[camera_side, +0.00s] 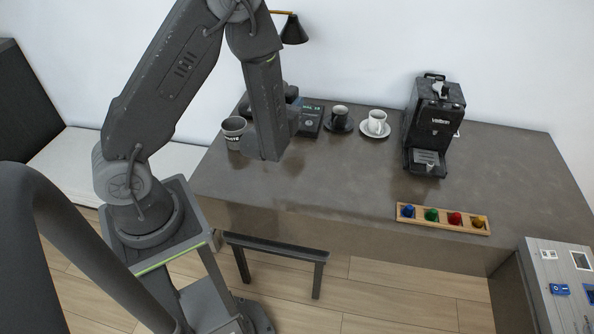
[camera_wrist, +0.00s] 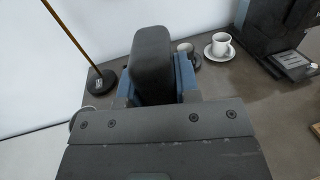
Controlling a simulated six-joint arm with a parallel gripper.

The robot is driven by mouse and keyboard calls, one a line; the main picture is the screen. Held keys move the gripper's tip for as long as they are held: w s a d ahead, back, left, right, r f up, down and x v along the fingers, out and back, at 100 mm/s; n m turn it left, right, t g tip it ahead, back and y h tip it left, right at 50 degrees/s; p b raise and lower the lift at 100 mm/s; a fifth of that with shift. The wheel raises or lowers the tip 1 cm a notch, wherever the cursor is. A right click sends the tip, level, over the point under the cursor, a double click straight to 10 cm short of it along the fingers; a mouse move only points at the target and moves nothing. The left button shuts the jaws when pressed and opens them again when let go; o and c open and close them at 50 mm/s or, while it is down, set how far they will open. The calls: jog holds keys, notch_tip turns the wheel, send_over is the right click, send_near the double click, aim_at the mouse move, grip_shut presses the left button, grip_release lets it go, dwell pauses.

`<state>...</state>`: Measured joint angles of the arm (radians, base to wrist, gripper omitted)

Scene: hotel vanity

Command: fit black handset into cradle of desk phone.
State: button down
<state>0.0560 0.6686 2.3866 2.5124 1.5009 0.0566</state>
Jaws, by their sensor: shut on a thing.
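The black handset (camera_wrist: 152,62) is held between the blue-tipped fingers of my gripper (camera_wrist: 155,80) in the wrist view. My gripper is shut on it. In the side view my arm hides most of the gripper, and a dark rounded end, likely the handset (camera_side: 291,92), shows beside the arm. The desk phone (camera_side: 311,122) is dark with a small lit display and sits on the counter just right of my arm. Its left part, with the cradle, is hidden by my arm. I cannot tell whether the handset touches the phone.
A dark lettered cup (camera_side: 234,130) stands left of my arm. Dark cup (camera_side: 340,113) and white cup (camera_side: 377,121) stand on saucers right of the phone. A coffee machine (camera_side: 433,125) and capsule tray (camera_side: 443,218) are farther right. A lamp (camera_wrist: 102,80) stands behind. The counter's front middle is clear.

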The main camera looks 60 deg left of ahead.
jog(key=s+a+f+n+g+y, duration=0.25)
jog(key=s+a+f, duration=0.25)
jog(key=s+a, duration=0.25)
jog(key=shift+y, duration=0.25)
jog(key=shift+w+d+f, duration=1.2)
jog(key=shift+w+f, duration=0.25)
jog(key=shift+f, duration=0.35)
jog(key=shift+w+d+f, duration=1.2)
jog(key=shift+w+f, duration=0.2)
jog(key=shift+f, duration=0.45)
jog(key=shift+w+d+f, duration=1.2)
jog(key=shift+w+f, duration=0.25)
jog(key=shift+f, duration=0.35)
jog(key=c, duration=0.8)
grip_release()
jog(key=shift+f, duration=0.15)
jog(key=shift+c, duration=0.2)
